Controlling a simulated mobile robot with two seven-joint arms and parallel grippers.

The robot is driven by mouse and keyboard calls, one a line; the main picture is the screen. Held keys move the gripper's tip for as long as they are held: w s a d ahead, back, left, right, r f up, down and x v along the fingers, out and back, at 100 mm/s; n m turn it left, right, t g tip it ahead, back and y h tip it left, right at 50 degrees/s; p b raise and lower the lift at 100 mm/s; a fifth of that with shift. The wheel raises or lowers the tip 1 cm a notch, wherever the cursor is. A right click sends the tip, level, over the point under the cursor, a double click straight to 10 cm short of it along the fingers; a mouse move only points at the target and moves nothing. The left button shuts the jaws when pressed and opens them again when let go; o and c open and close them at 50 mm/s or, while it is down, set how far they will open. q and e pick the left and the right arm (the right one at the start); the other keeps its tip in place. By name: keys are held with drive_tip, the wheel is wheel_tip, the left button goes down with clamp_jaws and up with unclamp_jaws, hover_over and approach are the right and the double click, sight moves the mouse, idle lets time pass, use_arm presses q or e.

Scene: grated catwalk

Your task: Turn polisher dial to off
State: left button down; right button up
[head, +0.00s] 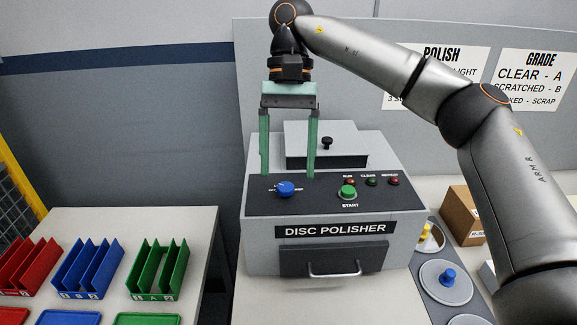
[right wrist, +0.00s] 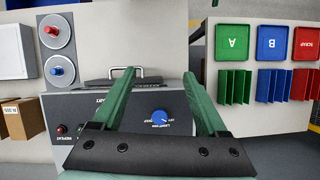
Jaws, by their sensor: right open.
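The grey disc polisher (head: 270,255) stands on the bench with a dark sloped control panel (head: 318,200). Its blue dial (head: 285,188) is at the left of the panel; small white lettering around it is too fine to read surely. In the right wrist view the dial (right wrist: 160,116) shows between my green fingers. My right gripper (head: 287,176) is open and empty, pointing down, with its fingertips above and behind the dial, one to each side. I see no contact with the dial. My left gripper is not in view.
A green START button (head: 348,192) and several small lamps (head: 371,181) sit right of the dial. A black-knobbed lid (head: 327,150) is behind. A drawer (head: 333,262) is in front. Red, blue and green racks (head: 155,270) stand left; a cardboard box (head: 462,213) stands right.

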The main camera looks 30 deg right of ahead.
drive_tip(key=shift+s+a+r, duration=0.25)
drive_tip(key=shift+s+r, duration=0.05)
drive_tip(key=shift+s, duration=0.25)
drive_tip(key=shift+s+a+r, duration=0.25)
drive_tip(key=shift+s+a, duration=0.05)
drive_tip(key=shift+s, duration=0.3)
drive_tip(key=shift+s+a+r, duration=0.25)
drive_tip(key=shift+s+r, duration=0.05)
drive_tip(key=shift+s, duration=0.25)
